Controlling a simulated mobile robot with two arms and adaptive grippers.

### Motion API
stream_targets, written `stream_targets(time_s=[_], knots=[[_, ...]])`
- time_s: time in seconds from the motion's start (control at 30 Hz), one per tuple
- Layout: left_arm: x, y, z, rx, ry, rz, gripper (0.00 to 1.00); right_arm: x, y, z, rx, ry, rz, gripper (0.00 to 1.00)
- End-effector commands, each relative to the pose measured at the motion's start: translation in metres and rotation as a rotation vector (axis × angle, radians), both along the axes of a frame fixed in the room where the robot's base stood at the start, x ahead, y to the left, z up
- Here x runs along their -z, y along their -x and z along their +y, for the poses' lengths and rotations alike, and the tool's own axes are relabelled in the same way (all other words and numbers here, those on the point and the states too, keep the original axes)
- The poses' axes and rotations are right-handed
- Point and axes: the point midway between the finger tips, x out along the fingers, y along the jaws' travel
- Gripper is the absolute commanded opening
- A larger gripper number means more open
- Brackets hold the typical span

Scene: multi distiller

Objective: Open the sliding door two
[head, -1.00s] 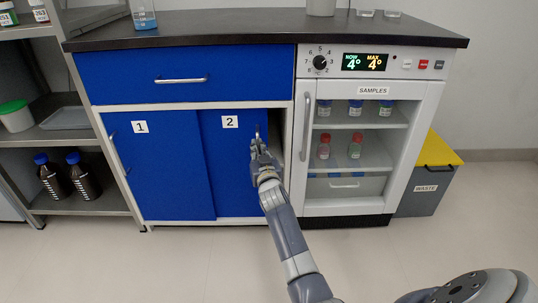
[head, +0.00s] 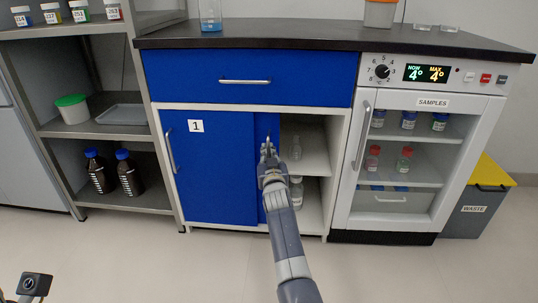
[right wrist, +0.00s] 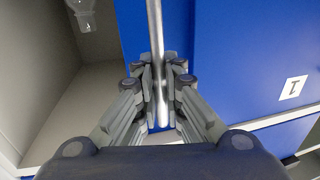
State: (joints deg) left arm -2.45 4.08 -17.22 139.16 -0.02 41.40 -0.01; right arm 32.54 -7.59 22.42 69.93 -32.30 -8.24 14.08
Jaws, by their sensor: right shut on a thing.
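Sliding door two (head: 262,127) is a blue panel, now mostly behind blue door one (head: 215,175). Only its right strip shows, and its "2" label is hidden. The cabinet opening to its right is wide and shows shelves inside. My right gripper (head: 267,150) is at the door's vertical metal handle. In the right wrist view, the right gripper (right wrist: 160,85) has its fingers shut around the handle (right wrist: 155,35), with the blue door (right wrist: 178,20) behind it.
Clear glassware (head: 297,188) stands on the exposed cabinet shelves. A white samples fridge (head: 345,220) is to the right, with a grey waste bin (head: 465,215) beyond it. A metal shelf rack (head: 100,130) stands to the left. The floor in front is clear.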

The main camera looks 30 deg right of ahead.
Motion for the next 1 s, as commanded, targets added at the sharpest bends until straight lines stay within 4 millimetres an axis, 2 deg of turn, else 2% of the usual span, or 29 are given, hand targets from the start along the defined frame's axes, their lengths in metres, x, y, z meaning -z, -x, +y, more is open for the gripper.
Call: stream_targets(time_s=[0.07,0.1,0.17,0.57,0.67,1.0], knots=[[0.000,0.000,0.000,0.000,0.000,0.000,0.40,0.002,0.000,0.001,-0.001,-0.001,0.004,0.00],[0.000,0.000,0.000,0.000,0.000,0.000,0.40,0.002,0.000,0.001,-0.001,-0.001,0.004,0.15],[0.000,0.000,0.000,0.000,0.000,0.000,0.40,0.002,0.000,0.001,-0.001,-0.001,0.004,0.29],[-0.001,0.001,0.001,-0.001,0.004,-0.006,0.40,-0.004,0.000,-0.001,0.001,0.000,0.000,0.30],[-0.001,0.001,0.001,-0.001,0.003,-0.004,0.40,-0.016,0.000,-0.001,0.002,0.001,-0.003,0.30],[0.000,0.001,0.000,0.000,0.002,-0.003,0.40,-0.079,0.000,0.000,0.000,-0.001,0.000,0.30]])
